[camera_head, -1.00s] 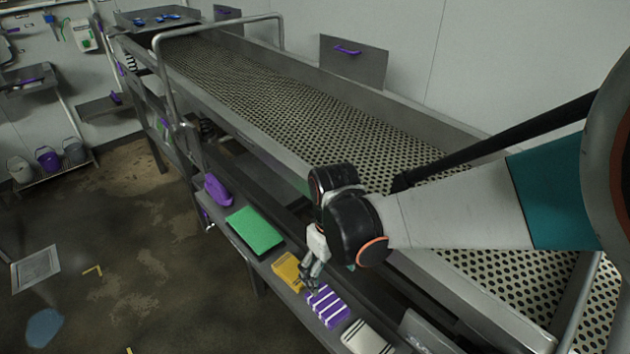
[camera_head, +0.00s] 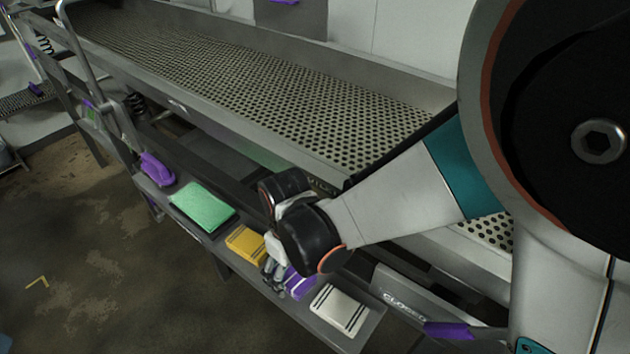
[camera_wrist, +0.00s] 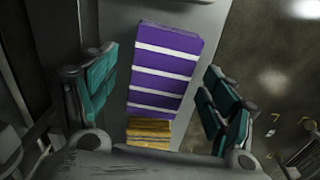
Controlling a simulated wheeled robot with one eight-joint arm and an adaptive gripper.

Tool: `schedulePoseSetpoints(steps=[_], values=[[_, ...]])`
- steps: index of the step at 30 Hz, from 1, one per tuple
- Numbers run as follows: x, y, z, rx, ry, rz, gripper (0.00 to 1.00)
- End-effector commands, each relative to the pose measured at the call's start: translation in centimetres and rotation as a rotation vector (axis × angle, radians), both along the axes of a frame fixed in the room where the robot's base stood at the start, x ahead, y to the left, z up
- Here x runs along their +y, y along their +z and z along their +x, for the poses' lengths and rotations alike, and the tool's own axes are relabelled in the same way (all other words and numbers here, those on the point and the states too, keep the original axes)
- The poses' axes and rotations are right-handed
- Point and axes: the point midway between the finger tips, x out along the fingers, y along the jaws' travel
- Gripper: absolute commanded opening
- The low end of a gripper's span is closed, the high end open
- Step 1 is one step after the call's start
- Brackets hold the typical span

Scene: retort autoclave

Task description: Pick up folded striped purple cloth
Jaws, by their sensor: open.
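The folded purple cloth with white stripes (camera_head: 299,284) lies on the grey shelf beside the conveyor, between a yellow cloth and a white striped one. In the head view my arm and gripper hide part of it. In the wrist view the purple cloth (camera_wrist: 165,70) lies between the two teal-padded fingers, with a gap on each side. My gripper (camera_wrist: 165,105) is open and empty, with its fingers pointing at the cloth. It also shows in the head view (camera_head: 275,272), just over the cloth's left edge. I cannot tell its exact height above the cloth.
On the same shelf (camera_head: 325,335) lie a yellow cloth (camera_head: 245,243), a green cloth (camera_head: 203,204), a white striped cloth (camera_head: 339,309) and a purple item (camera_head: 157,169). The perforated conveyor (camera_head: 270,85) runs above and behind. Open floor lies to the left.

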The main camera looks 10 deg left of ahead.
Motion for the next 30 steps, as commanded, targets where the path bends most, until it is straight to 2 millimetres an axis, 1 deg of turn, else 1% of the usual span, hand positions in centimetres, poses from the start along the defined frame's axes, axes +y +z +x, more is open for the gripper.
schedulePoseSetpoints(steps=[1,7,8,9,11,12,13,14,17,18,25,30], values=[[0.0,-0.4,-0.1,0.0,0.001,0.0,0.78],[0.0,-0.3,-0.1,0.0,0.001,0.0,0.78],[0.0,-0.3,-0.1,0.0,0.001,0.0,0.75],[0.0,-0.3,-0.1,0.0,0.001,0.0,0.66],[0.0,-0.3,-0.1,0.0,0.001,0.0,0.53],[0.0,-0.3,-0.1,0.0,0.001,0.0,0.43],[0.0,-0.3,-0.1,0.0,0.001,0.0,0.37],[0.0,-0.3,-0.1,0.0,0.001,0.0,0.34],[0.0,-0.3,-0.1,0.0,0.001,0.0,0.34],[0.0,-0.3,-0.1,0.0,0.001,0.0,0.3],[0.0,-0.2,-0.1,0.0,0.0,0.0,0.3],[0.0,0.7,0.1,0.0,-0.001,0.0,0.3]])
